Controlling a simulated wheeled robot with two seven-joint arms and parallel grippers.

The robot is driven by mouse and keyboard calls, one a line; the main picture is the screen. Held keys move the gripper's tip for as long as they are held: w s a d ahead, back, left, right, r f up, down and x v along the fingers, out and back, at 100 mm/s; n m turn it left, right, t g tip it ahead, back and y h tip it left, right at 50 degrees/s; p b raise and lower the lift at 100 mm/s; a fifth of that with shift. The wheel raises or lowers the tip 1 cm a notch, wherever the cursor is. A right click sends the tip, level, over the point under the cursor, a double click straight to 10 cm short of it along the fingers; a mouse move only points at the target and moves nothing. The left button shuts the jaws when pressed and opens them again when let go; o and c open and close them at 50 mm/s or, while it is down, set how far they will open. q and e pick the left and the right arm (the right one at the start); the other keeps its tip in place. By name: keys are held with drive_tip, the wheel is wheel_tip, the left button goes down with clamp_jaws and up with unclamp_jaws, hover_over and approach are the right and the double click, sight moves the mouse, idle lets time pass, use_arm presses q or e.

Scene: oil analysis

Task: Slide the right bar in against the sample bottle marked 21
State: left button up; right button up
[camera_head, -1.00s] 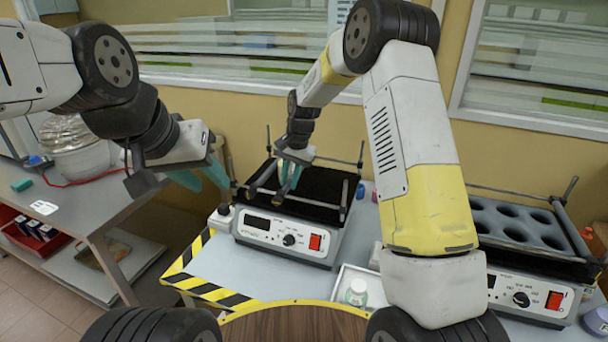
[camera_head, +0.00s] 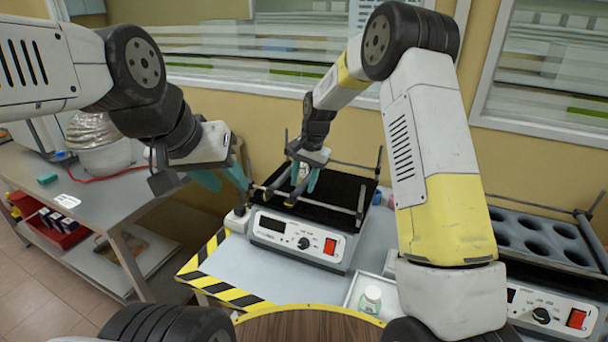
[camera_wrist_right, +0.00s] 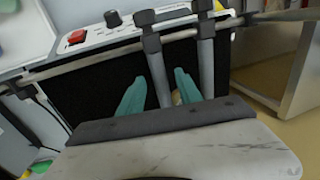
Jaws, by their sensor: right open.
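The near shaker has a black platform (camera_head: 335,190) with grey clamp bars across it. My right gripper (camera_head: 303,182) is over this platform, its teal fingers pointing down and apart. In the right wrist view the open fingers (camera_wrist_right: 160,92) stand on either side of one grey bar (camera_wrist_right: 156,65). A second bar (camera_wrist_right: 206,62) lies to the right of it. A small pale thing shows between the bars, partly hidden by a finger; I cannot tell whether it is bottle 21. My left gripper (camera_head: 222,180) is open and empty, left of the platform.
A white tray (camera_head: 352,295) with a capped bottle (camera_head: 371,299) stands in front; its label is unreadable. A second shaker with a holed rack (camera_head: 535,220) stands right. A steel side table (camera_head: 110,195) is at left. Striped tape (camera_head: 225,290) edges the bench.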

wheel_tip(320, 180, up, 7)
drive_tip(key=d, duration=0.1)
drive_tip(key=shift+s+d+r, duration=0.15)
drive_tip(key=shift+s+r, duration=0.05)
drive_tip(key=shift+s, duration=0.05)
drive_tip(key=s+d+r+n+t, duration=0.2)
drive_tip(key=s+d+r, duration=0.7)
drive_tip(key=s+r, duration=0.4)
drive_tip(key=s+d+n+t, duration=0.1)
drive_tip(key=s+d, duration=0.2)
drive_tip(key=s, duration=0.6)
drive_tip(key=s+d+r+n+t, duration=0.1)
drive_tip(key=s+d+n+t, duration=0.1)
drive_tip(key=s, duration=0.8)
drive_tip(key=shift+d, duration=0.5)
